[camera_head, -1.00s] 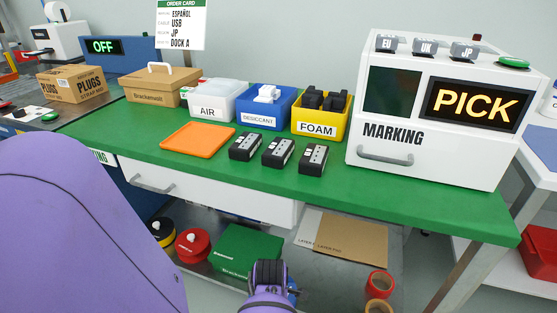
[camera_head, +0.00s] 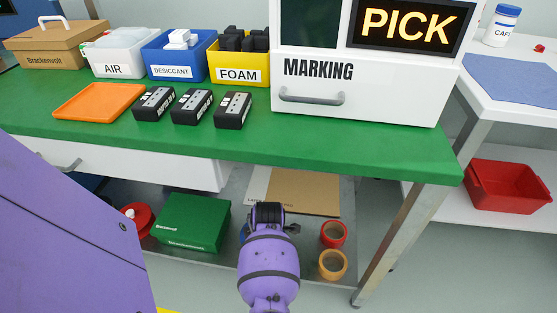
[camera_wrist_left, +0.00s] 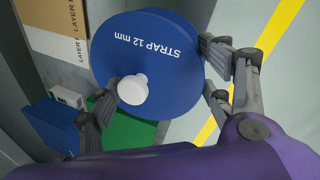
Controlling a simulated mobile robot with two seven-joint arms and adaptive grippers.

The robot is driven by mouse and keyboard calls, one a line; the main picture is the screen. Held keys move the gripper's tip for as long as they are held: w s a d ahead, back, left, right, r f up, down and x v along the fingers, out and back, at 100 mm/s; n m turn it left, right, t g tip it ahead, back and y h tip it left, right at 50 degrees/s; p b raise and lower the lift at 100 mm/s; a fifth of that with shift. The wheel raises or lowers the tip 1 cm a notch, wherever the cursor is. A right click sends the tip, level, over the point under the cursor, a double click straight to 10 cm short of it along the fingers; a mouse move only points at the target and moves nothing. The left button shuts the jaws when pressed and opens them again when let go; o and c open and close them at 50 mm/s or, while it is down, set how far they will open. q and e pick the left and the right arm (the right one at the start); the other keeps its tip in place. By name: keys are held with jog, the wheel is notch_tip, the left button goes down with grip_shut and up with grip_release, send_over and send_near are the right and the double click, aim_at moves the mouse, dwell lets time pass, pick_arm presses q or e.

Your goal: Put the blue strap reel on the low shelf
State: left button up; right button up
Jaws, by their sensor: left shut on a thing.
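The blue strap reel (camera_wrist_left: 150,45), marked "STRAP 12 mm" and with a white knob, is held between the fingers of my left gripper (camera_wrist_left: 160,88) in the left wrist view. In the head view my left gripper (camera_head: 268,213) is in front of the low shelf, and only a sliver of blue (camera_head: 243,232) shows beside it. The low shelf (camera_head: 300,260) is the grey board under the green bench. I cannot tell the reel's exact height over it. My right gripper is out of view.
On the shelf stand a green box (camera_head: 190,222), a red reel (camera_head: 138,218), cardboard pads (camera_head: 305,190), a red tape roll (camera_head: 333,234) and a tan tape roll (camera_head: 332,264). A metal bench leg (camera_head: 395,245) is at right. The green bench top (camera_head: 330,145) overhangs the shelf.

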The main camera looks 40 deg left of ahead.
pick_arm(q)
jog(key=w+f+b, duration=0.1)
jog(key=f, duration=0.1)
jog(key=w+d+f+b, duration=0.1)
jog(key=w+f, duration=0.1)
jog(key=shift+w+f, duration=0.15)
jog(key=shift+w+d+f+b, duration=0.15)
jog(key=shift+w+f+b, duration=0.25)
jog(key=shift+w+b, duration=0.1)
jog(key=shift+w+d+f, duration=0.1)
jog(key=shift+w+f, duration=0.05)
jog(key=shift+f, duration=0.15)
notch_tip(320, 180, down, 3)
jog(key=shift+w+f+b, duration=0.1)
jog(key=shift+b, duration=0.8)
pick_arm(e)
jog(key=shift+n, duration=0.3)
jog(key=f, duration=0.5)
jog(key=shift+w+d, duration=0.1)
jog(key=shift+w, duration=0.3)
pick_arm(q)
jog(key=o, duration=2.1)
jog(key=shift+d+f, duration=0.1)
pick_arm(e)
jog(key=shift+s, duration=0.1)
